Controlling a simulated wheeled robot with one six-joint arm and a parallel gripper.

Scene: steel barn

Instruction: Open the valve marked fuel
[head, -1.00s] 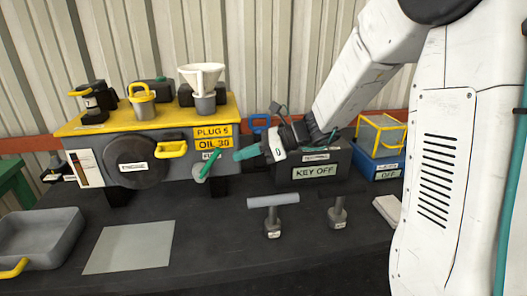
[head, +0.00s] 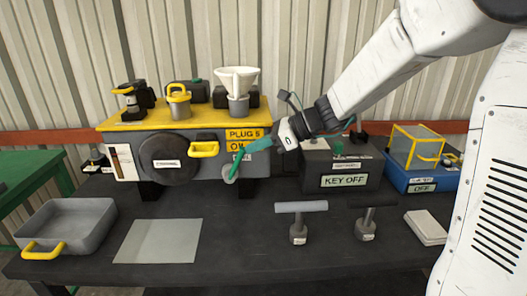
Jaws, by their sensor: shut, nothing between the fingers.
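A small green lever valve (head: 235,169) sits on the front right of the grey engine block (head: 205,168), its handle slanting up to the right from a pale round hub. A small yellow label (head: 236,157) just above it is partly covered and I cannot read it. My gripper (head: 250,146) has teal fingers, closed together and empty, reaching in from the right. The fingertips are at the upper end of the green handle in the picture; I cannot tell whether they touch it. They also cover part of the yellow oil label.
A box marked KEY OFF (head: 345,181) stands to the right, with a blue-based cage box (head: 418,179) beyond it. Two T-handled tools (head: 298,232) (head: 367,230), a grey sheet (head: 158,241) and a grey tray (head: 60,228) lie in front. A white funnel (head: 238,80) stands on the yellow top.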

